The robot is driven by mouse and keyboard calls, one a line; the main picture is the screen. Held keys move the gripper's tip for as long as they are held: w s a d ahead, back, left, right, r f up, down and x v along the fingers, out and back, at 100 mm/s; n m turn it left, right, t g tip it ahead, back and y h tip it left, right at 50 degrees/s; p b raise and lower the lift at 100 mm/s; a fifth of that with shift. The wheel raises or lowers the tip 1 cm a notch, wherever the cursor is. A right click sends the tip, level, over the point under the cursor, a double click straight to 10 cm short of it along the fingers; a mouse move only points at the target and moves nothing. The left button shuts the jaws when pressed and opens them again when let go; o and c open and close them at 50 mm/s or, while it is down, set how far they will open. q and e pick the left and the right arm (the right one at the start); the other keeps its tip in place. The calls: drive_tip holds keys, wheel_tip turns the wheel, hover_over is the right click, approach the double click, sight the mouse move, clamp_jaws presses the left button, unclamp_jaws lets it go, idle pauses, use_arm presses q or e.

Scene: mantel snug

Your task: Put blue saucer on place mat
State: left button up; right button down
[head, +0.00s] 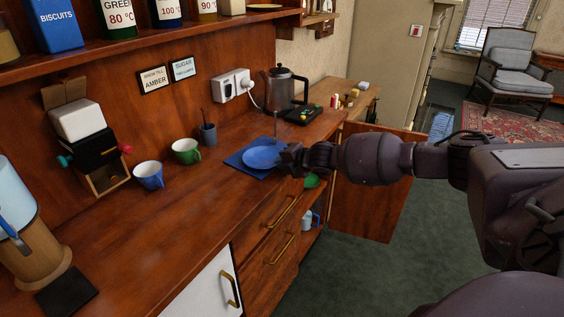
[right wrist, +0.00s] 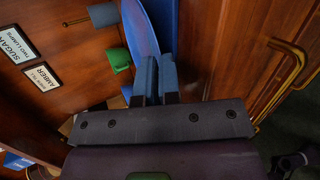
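The blue saucer (head: 263,157) is over the dark blue place mat (head: 234,161) on the wooden counter, roughly level. I cannot tell whether it touches the mat. My right gripper (head: 288,158) is at the saucer's right edge. In the right wrist view the gripper's fingers (right wrist: 156,80) are close together on the rim of the saucer (right wrist: 142,32). The mat (right wrist: 170,18) shows as a blue strip beside the saucer there. My left gripper is not in view.
A blue mug (head: 149,176), a green mug (head: 186,151) and a grey cup (head: 208,135) stand left of the mat. A kettle (head: 280,90) and a dark tray (head: 303,115) are behind it. An open cabinet door (head: 370,195) is below my right arm.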

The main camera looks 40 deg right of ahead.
drive_tip(key=c, duration=1.6)
unclamp_jaws()
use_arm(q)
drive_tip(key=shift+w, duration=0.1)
